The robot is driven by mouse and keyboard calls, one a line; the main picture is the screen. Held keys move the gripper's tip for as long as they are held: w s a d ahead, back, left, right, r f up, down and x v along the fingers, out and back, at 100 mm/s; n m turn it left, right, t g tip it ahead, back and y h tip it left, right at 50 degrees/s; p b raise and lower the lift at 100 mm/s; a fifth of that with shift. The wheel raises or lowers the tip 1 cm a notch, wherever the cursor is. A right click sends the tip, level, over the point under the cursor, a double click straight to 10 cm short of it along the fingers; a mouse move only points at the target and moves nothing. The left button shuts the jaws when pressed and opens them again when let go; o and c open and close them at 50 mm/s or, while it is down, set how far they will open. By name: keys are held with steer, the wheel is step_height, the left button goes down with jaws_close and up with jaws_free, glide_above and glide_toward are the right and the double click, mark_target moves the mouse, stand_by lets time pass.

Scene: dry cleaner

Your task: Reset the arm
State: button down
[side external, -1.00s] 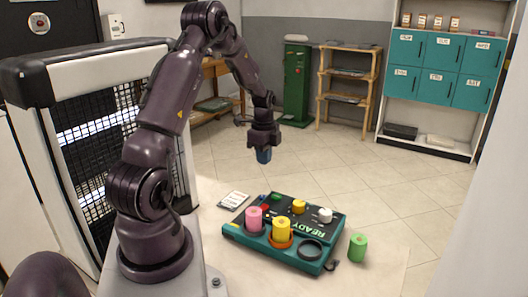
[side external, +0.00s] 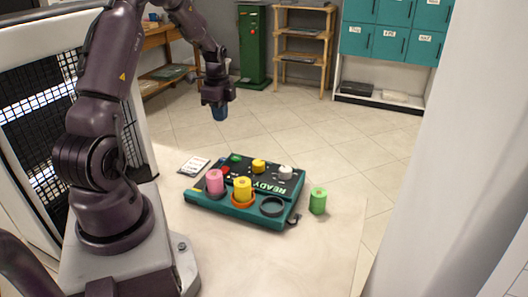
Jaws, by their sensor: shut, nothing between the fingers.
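My gripper (side external: 220,113) hangs in the air above and behind the teal board, pointing down with its blue fingertips together and nothing held. The yellow one sits in an orange ring (side external: 243,202). A dark ring (side external: 272,206) to its right is empty. A green cylinder (side external: 318,201) stands on the table, right of the board and apart from it.
Red, green, yellow and white pieces sit on the board's rear part. A printed card (side external: 194,166) lies left of the board. A mesh-sided white unit (side external: 70,110) stands close behind my arm. The table's front is clear. Shelves (side external: 303,50) and teal lockers (side external: 390,42) are far back.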

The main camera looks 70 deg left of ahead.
steer(key=s+d+r+n+t, duration=0.1)
steer(key=s+d+r+n, duration=0.1)
steer(key=d+r, duration=0.4)
steer(key=s+d+r+n+t, duration=0.2)
steer(key=d+r, duration=0.5)
steer(key=d, duration=0.9)
steer(key=s+d+r+n+t, duration=0.2)
steer(key=s+d+r+n, duration=0.2)
steer(key=d, duration=0.7)
step_height(320, 180, up, 2)
steer(key=shift+d+r+n, duration=0.15)
steer(key=shift+n, duration=0.35)
